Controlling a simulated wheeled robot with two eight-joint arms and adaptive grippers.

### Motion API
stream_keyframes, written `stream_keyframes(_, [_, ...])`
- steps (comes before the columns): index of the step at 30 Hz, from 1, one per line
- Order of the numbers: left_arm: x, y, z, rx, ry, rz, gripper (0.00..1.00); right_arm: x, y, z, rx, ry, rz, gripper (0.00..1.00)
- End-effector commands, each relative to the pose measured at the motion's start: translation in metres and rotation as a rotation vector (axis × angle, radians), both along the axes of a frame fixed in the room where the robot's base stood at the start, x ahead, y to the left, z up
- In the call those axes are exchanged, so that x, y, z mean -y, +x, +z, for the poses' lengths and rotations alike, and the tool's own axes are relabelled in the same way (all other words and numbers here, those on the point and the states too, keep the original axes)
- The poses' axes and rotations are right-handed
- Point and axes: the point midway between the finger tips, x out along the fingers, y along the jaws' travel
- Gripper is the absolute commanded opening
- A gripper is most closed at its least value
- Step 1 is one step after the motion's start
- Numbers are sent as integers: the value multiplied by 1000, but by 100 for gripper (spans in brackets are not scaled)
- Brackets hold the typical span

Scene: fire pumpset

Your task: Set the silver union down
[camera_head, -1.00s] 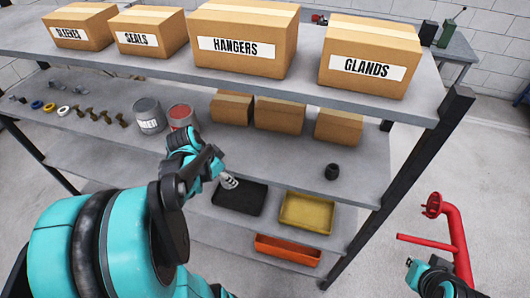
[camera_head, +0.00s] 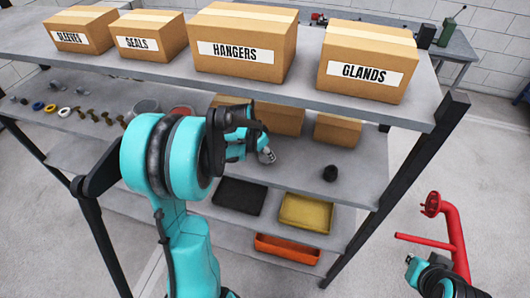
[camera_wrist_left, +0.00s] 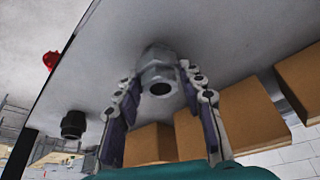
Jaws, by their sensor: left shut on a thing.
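The silver union (camera_head: 267,156) is held in my left gripper (camera_head: 258,150) over the right half of the middle shelf (camera_head: 300,178). In the left wrist view the union (camera_wrist_left: 157,74) sits between the two fingers of the gripper (camera_wrist_left: 160,85), with its dark round bore facing the camera. The shelf surface is close to it; I cannot tell whether they touch. My right gripper (camera_head: 414,270) is at the lower right, away from the shelves, and its finger opening is unclear.
A black fitting (camera_head: 330,173) stands on the middle shelf to the right; cardboard boxes (camera_head: 338,130) stand behind. Below are a black tray (camera_head: 240,197), a yellow tray (camera_head: 306,213) and an orange tray (camera_head: 287,249). A red pipe (camera_head: 455,235) stands right. Shelf between union and fitting is clear.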

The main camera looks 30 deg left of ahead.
Motion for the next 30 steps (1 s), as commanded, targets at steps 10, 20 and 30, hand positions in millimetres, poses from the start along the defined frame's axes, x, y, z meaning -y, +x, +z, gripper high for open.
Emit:
stream_keyframes(10, [0, 0, -5, 2, -1, 1, 0, 0, 0, -1, 0, 0, 0, 0])
stream_keyframes(20, [-1, -1, -7, 1, -1, 1, 60, 0, 0, -3, 0, 0, 0, 0])
stream_keyframes(30, [-2, -5, 6, 2, 0, 2, 60, 0, 0, 1, 0, 0, 0, 0])
